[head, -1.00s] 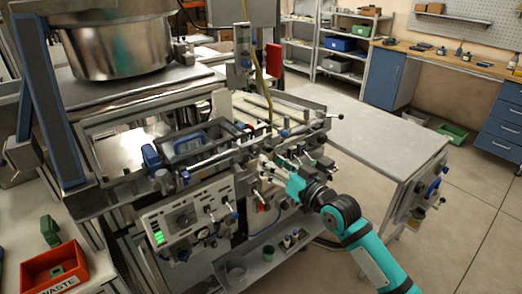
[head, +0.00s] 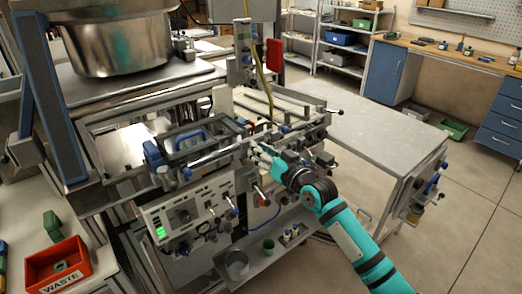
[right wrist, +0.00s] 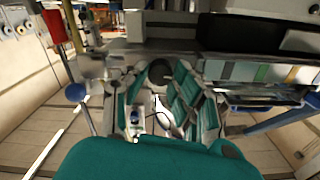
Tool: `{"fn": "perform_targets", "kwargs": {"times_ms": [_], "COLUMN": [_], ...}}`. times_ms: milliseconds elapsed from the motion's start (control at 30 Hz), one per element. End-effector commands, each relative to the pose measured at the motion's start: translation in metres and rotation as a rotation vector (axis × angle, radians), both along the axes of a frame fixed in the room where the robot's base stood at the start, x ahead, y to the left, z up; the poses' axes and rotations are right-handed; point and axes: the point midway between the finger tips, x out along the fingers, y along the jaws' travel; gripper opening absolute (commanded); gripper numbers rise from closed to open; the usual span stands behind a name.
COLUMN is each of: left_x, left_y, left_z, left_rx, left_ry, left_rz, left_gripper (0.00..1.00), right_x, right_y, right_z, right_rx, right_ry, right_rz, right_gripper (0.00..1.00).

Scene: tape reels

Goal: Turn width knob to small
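My right gripper (head: 259,156) reaches in from the lower right to the front rail of the machine (head: 190,195). In the right wrist view its teal fingers (right wrist: 158,108) stand apart, with a dark round part (right wrist: 159,72) beyond and between their tips. I cannot tell if they touch it. The width knob cannot be told for certain among several small knobs and levers on the machine. The gripper hides part of the rail. My left gripper is not in view.
A grey table (head: 370,135) stands right of the machine, its top clear. A red waste bin (head: 57,268) is at the lower left. A low shelf (head: 262,262) under the machine holds small cups. A large steel bowl (head: 117,42) stands at the upper left.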

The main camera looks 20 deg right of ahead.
Motion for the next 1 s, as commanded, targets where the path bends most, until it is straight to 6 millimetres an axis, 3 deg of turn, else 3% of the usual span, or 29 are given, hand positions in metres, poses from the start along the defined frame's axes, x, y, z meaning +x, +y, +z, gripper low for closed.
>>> {"fn": "perform_targets", "kwargs": {"times_ms": [100, 533, 567, 700, 733, 1000], "left_x": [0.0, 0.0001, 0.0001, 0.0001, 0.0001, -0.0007], "left_y": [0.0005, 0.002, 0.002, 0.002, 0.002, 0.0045], "left_z": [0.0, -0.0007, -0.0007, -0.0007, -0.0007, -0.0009], "left_rx": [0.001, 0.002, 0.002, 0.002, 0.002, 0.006], "left_ry": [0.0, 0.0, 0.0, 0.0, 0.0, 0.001], "left_rz": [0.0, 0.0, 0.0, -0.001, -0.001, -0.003], "left_gripper": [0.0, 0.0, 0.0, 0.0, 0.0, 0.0], "right_x": [-0.0001, 0.0, 0.0, 0.0, 0.0, -0.0007], "right_y": [-0.0002, 0.0002, 0.0002, 0.0002, 0.0002, -0.0002], "right_z": [-0.0001, -0.0002, -0.0002, -0.0002, -0.0002, -0.0002], "right_rx": [0.0, -0.073, -0.072, -0.072, -0.072, -0.072], "right_ry": [0.0, -0.026, -0.025, -0.025, -0.025, -0.025], "right_rz": [0.0, 0.001, 0.001, 0.001, 0.001, 0.001], "right_gripper": [0.0, 0.0, 0.28, 0.46, 0.49, 0.49]}}
